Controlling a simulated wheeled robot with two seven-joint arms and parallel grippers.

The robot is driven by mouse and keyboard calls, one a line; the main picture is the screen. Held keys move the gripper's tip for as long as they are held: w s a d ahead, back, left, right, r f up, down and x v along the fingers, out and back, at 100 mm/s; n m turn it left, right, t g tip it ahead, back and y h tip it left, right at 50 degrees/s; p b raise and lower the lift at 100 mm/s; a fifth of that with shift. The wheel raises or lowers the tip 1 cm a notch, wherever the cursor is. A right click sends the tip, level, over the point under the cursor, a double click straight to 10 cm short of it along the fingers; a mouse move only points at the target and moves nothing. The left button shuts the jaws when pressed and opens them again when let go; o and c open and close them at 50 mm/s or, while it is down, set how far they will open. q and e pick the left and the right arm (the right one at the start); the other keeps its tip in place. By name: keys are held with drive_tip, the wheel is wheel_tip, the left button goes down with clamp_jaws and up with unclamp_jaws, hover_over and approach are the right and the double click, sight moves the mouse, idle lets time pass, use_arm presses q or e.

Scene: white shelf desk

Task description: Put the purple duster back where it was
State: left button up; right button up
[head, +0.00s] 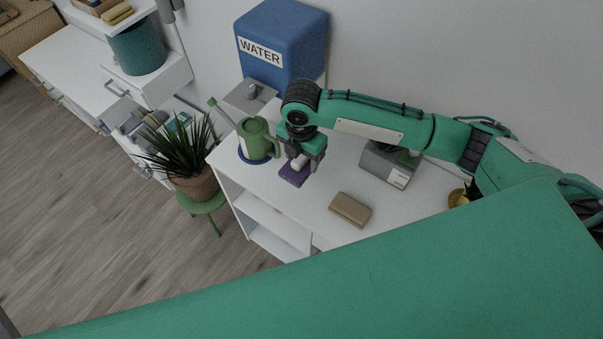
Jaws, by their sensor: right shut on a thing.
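The purple duster (295,173) is at the left end of the white desk (284,203), right of the green watering can. My right gripper (302,158) points down from above and is shut on the duster's pale handle, which shows just below the fingers. The purple head is below the gripper, at or just above the desk top; I cannot tell if it touches. My left gripper is not in view.
The green watering can (255,139) stands close left of the gripper on a blue round base. A blue WATER box (283,45) is behind. A brown block (350,210) lies in front right. A grey box (388,165) is under my arm. A potted plant (193,183) stands left.

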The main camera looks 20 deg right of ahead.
sight(301, 156)
wheel_tip(301, 156, down, 9)
drive_tip(key=shift+f+p, duration=0.1)
drive_tip(key=shift+p, duration=0.35)
drive_tip(key=o, duration=0.9)
wheel_tip(301, 156, up, 12)
drive_tip(key=shift+r+b, duration=0.1)
drive_tip(key=shift+b, duration=0.6)
